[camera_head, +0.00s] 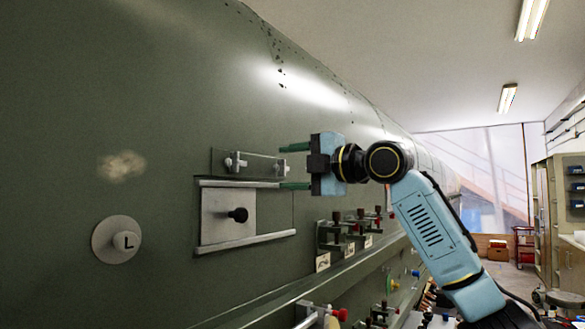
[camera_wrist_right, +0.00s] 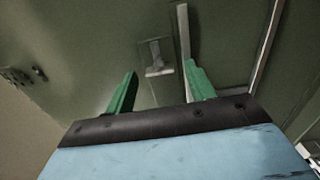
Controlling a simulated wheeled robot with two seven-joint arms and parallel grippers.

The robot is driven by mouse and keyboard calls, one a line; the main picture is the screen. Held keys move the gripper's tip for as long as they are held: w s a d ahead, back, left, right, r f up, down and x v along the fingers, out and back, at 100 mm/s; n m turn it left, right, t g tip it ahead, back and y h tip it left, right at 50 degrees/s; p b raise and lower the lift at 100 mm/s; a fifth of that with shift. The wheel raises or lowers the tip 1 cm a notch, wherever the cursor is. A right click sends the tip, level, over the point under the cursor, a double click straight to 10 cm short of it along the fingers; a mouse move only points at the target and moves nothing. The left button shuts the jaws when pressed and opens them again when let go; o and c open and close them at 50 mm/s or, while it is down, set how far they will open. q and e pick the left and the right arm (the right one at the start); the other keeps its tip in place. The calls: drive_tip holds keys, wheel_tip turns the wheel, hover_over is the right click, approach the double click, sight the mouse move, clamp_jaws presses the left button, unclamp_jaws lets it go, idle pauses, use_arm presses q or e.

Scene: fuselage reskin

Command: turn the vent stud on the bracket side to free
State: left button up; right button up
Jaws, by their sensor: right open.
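Which one is the vent stud is not marked. My right gripper (camera_head: 282,168) is open, its two green fingers one above the other, pointing left at the right stud and apart from it as far as I can tell. In the right wrist view, a metal stud (camera_wrist_right: 156,62) shows beyond and between the open fingers, with nothing held. My left gripper is not in view.
Below the strip, a pale square plate (camera_head: 222,216) with a black knob (camera_head: 238,215) sits between two metal rails. A round disc marked L (camera_head: 117,239) is at left. Several red and black clamps (camera_head: 352,228) line a ledge at lower right.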

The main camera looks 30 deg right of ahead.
drive_tip(key=b+v, duration=0.4)
drive_tip(key=v, duration=0.9)
drive_tip(key=shift+s, duration=0.2)
